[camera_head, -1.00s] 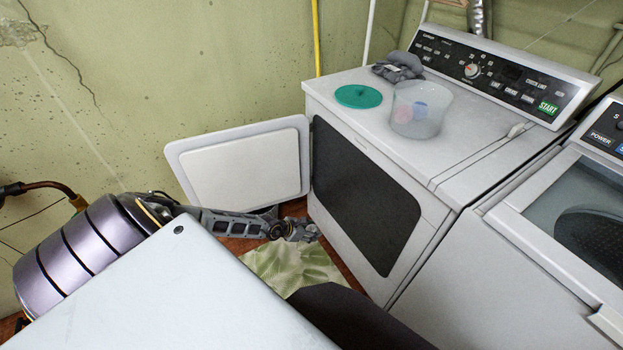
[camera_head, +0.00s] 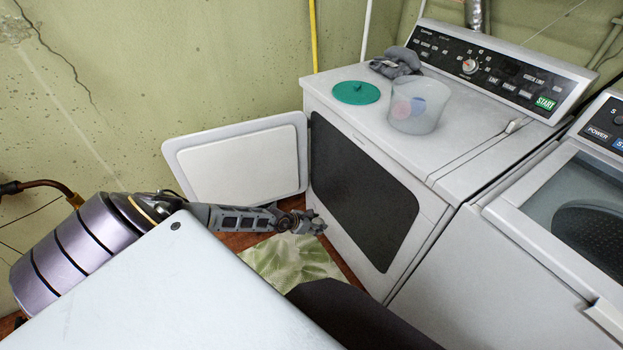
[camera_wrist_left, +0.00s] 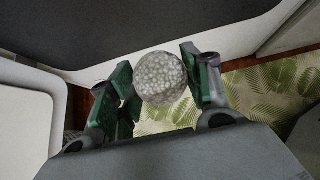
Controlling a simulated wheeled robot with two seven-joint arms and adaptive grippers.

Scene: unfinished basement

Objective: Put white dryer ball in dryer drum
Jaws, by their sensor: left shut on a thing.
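The white dryer ball (camera_wrist_left: 160,78) is a speckled pale ball between the fingers of my left gripper (camera_wrist_left: 160,88) in the left wrist view. My left gripper (camera_head: 309,222) is shut on it, low in front of the dryer (camera_head: 440,185). The ball cannot be made out in the head view. The dryer's door (camera_head: 240,170) stands open to the left. The dryer drum opening (camera_head: 360,195) is dark and faces my left gripper; its inside is too dark to see. My right gripper is not in view.
On the dryer top are a clear tub (camera_head: 418,106) with pinkish and blue balls, a green lid (camera_head: 356,92) and a grey cloth (camera_head: 396,63). A washer (camera_head: 540,240) stands at right. A leaf-patterned mat (camera_head: 290,262) lies on the floor.

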